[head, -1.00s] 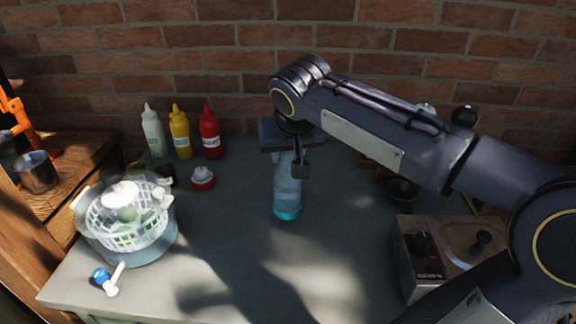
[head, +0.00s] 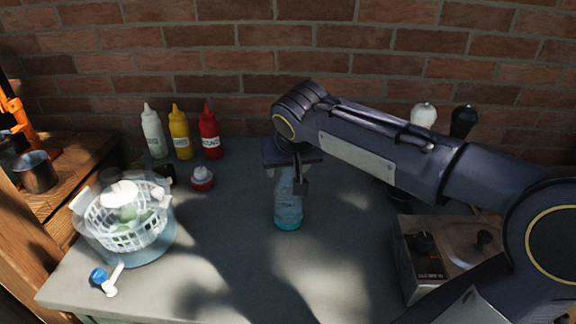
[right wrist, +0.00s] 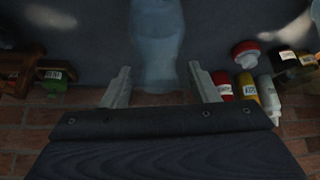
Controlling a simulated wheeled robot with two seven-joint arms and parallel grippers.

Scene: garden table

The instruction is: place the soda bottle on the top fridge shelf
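The soda bottle (head: 288,208) is clear pale blue with a brighter blue base. It appears upright on the grey table in the head view, with its upper part hidden by my right gripper (head: 290,182). In the right wrist view the bottle (right wrist: 157,45) lies between the two fingers of my right gripper (right wrist: 160,84). The fingers are spread, with a narrow gap showing on each side of the bottle. My left gripper is not in view. No fridge or fridge shelf shows in these frames.
White, yellow and red sauce bottles (head: 181,135) stand at the back against the brick wall. A salad spinner (head: 125,225) stands at the left. A metal appliance (head: 425,262) stands at the right, under my arm. The table front of the bottle is clear.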

